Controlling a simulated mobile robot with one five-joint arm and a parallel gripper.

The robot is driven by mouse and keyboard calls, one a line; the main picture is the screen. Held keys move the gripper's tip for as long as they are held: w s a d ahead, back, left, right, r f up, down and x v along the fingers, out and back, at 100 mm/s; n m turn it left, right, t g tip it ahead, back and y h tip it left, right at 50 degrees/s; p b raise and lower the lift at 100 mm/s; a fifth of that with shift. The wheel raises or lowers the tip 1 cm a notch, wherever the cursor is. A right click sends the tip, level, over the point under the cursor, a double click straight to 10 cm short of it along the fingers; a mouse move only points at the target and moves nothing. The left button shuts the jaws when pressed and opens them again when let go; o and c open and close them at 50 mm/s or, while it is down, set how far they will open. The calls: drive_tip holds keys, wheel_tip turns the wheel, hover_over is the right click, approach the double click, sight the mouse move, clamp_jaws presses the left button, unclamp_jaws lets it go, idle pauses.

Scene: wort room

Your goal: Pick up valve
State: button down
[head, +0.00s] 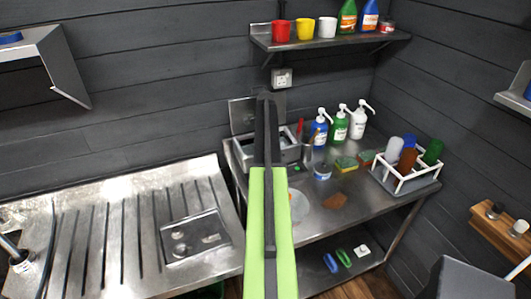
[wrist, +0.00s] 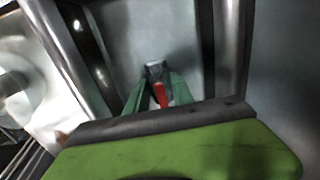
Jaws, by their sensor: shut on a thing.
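In the wrist view, my gripper (wrist: 157,82) has two green fingers closed around a small piece with a red part and a grey metal end, which looks like the valve (wrist: 160,92). The piece is small and blurred, so its full shape is unclear. Behind it is a smooth grey metal surface between raised metal edges. In the head view, my green and black arm reaches up to an open steel box (head: 241,152) on the steel bench. My arm hides the fingertips and the held piece there.
Right of the box, the bench (head: 322,215) bears pump bottles (head: 340,130), sponges (head: 346,163) and a white rack (head: 405,180) of bottles. A wall shelf (head: 330,44) with cups hangs above. A ridged steel drainboard (head: 105,235) lies at left.

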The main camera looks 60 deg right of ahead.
wheel_tip(320, 180, up, 10)
drive_tip(key=p, duration=1)
drive_tip(key=shift+r, duration=0.15)
